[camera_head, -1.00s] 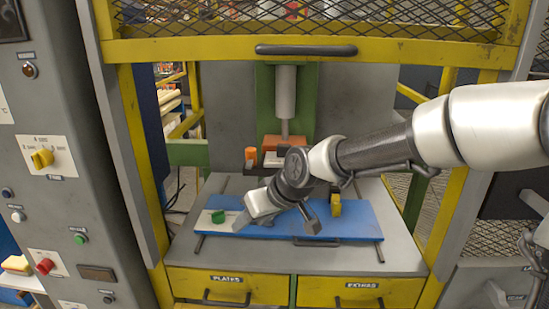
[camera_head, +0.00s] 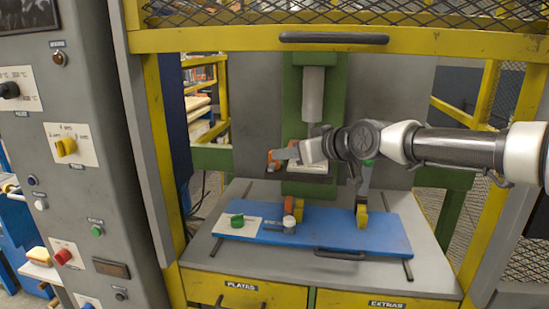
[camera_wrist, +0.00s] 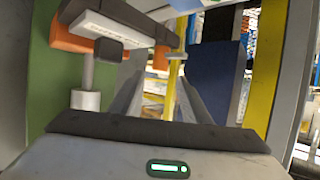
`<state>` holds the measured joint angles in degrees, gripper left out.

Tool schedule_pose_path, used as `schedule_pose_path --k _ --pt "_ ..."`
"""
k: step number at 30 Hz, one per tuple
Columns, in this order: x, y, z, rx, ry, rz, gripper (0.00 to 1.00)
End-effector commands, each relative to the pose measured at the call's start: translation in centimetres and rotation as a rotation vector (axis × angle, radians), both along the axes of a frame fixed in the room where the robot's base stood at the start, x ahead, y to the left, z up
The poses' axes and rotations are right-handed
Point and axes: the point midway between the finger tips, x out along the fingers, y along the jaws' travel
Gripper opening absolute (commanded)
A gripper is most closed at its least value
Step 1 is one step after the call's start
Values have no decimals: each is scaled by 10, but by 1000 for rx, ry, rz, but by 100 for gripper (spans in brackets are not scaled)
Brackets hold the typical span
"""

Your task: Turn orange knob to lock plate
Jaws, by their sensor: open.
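In the head view the orange knob (camera_head: 273,160) stands at the left of a small press plate (camera_head: 308,169) under a grey ram. My gripper (camera_head: 284,153) reaches it from the right, its fingers close to the knob and partly in front of the plate. In the wrist view the two grey fingers are apart (camera_wrist: 160,92), with an orange part (camera_wrist: 162,55) just beyond the gap between them. Another orange part (camera_wrist: 70,38) shows at upper left, beside a pale labelled plate (camera_wrist: 108,28). I cannot tell whether a finger touches the knob.
A green press column (camera_head: 335,100) stands behind. Yellow frame posts (camera_head: 163,150) flank the opening. A control cabinet stands at left.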

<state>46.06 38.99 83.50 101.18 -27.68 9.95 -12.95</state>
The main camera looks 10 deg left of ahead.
Motion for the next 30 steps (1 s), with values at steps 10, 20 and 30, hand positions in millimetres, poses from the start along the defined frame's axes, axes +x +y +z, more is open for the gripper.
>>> schedule_pose_path --k 10,20,30 --pt "38 45 -25 2 1 2 43" --pt "51 58 -32 1 1 0 43" --pt "51 57 -32 1 1 -1 19"
